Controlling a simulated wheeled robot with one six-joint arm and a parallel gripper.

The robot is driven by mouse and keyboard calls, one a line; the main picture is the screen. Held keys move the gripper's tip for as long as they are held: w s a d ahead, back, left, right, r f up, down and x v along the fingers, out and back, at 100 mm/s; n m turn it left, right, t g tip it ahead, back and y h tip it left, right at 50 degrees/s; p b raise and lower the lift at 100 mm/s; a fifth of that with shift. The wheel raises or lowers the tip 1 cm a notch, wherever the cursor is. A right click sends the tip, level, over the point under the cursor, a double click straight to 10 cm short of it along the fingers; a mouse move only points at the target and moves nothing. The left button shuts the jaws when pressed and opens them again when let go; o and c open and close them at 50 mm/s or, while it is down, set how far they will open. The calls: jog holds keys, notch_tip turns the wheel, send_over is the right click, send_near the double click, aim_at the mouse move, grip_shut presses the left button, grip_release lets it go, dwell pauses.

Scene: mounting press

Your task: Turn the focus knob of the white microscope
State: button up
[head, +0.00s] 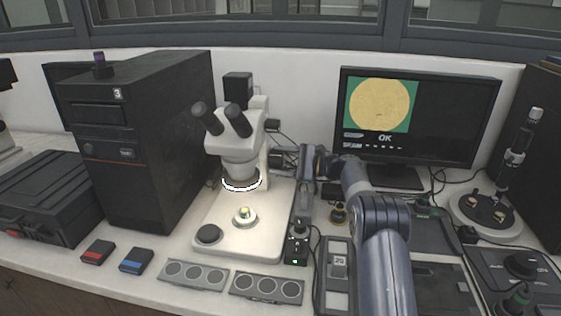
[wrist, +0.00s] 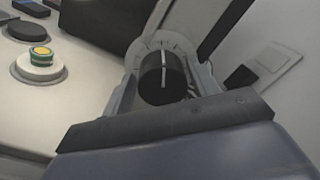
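The white microscope (head: 243,144) stands on a pale base plate, with a lit ring under its head. Its black focus knob (wrist: 163,78) fills the middle of the wrist view, with a white line slightly tilted from upright. In the head view the knob is hidden behind my gripper (head: 300,160), which is at the right side of the microscope column. In the wrist view the grey fingers of my gripper (wrist: 165,62) lie on both sides of the knob, very close to it. Whether they press on it is not clear.
A small round sample (head: 244,216) sits on the microscope base, beside a black disc (head: 208,234). A black computer tower (head: 140,140) stands at left and a monitor (head: 415,120) at right. Trays with round wells (head: 194,274) lie in front. A small control box (head: 297,248) stands near my arm.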

jog(key=shift+o, duration=1.1)
jog(key=v, duration=1)
jog(key=shift+d+b, duration=0.35)
jog(key=shift+d, duration=0.05)
jog(key=shift+s, duration=0.1)
jog(key=x, duration=1.1)
jog(key=shift+p, duration=0.35)
jog(key=shift+d, duration=0.1)
